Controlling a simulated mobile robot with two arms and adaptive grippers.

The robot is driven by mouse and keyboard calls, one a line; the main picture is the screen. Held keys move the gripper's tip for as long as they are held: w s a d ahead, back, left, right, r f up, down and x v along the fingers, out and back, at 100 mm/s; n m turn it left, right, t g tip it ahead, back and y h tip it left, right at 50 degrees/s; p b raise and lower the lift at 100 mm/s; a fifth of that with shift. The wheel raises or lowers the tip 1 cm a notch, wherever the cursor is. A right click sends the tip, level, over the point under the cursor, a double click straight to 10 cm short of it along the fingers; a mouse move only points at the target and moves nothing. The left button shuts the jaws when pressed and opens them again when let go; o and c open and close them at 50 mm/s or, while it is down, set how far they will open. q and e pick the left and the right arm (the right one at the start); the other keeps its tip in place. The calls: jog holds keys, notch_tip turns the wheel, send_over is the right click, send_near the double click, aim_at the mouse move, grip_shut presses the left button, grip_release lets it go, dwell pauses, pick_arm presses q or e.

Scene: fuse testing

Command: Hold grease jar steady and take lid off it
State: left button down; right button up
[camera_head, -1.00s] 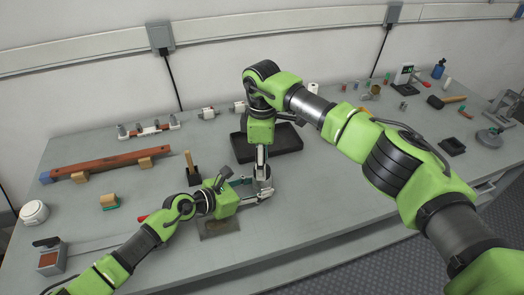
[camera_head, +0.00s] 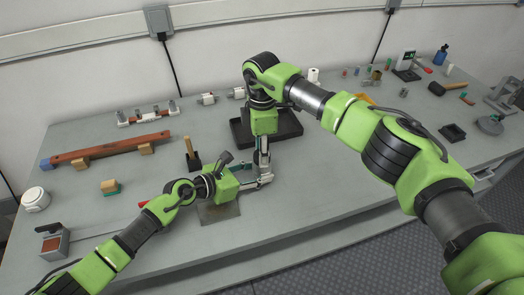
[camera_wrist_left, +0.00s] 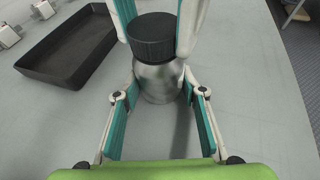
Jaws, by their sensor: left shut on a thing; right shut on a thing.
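The grease jar (camera_wrist_left: 160,84) is a grey metallic jar with a ribbed black lid (camera_wrist_left: 152,36), upright on the table in the left wrist view. My left gripper (camera_head: 264,181) is shut around the jar body, with one finger on each side in the wrist view. My right gripper (camera_head: 264,160) comes down from above and is shut on the black lid, with its fingers on either side. The lid sits at the top of the jar. I cannot tell whether it is loose. In the head view the grippers mostly hide the jar.
A black tray (camera_head: 240,135) lies just behind the grippers. A flat plate (camera_head: 220,212) lies under my left wrist. A brush-like tool in a black holder (camera_head: 192,161) stands to the left. A white round container (camera_head: 35,199) is at the far left. The table front right of the jar is clear.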

pick_arm(q)
jog(key=shift+f, duration=0.1)
pick_arm(e)
jog(key=n, duration=0.9)
jog(key=shift+n, duration=0.4)
jog(key=n, duration=0.3)
jog(key=shift+r+n, duration=0.1)
jog(key=shift+n, duration=0.3)
jog(key=n, duration=0.5)
jog(key=shift+n, duration=0.4)
jog(key=n, duration=0.3)
jog(key=shift+n, duration=0.4)
jog(key=n, duration=0.3)
jog(key=shift+n, duration=0.3)
jog(key=n, duration=0.5)
jog(key=shift+n, duration=0.4)
jog(key=n, duration=0.5)
jog(key=shift+n, duration=0.3)
jog(key=n, duration=0.5)
jog(key=shift+n, duration=0.4)
jog(key=n, duration=0.7)
jog(key=shift+r, duration=0.2)
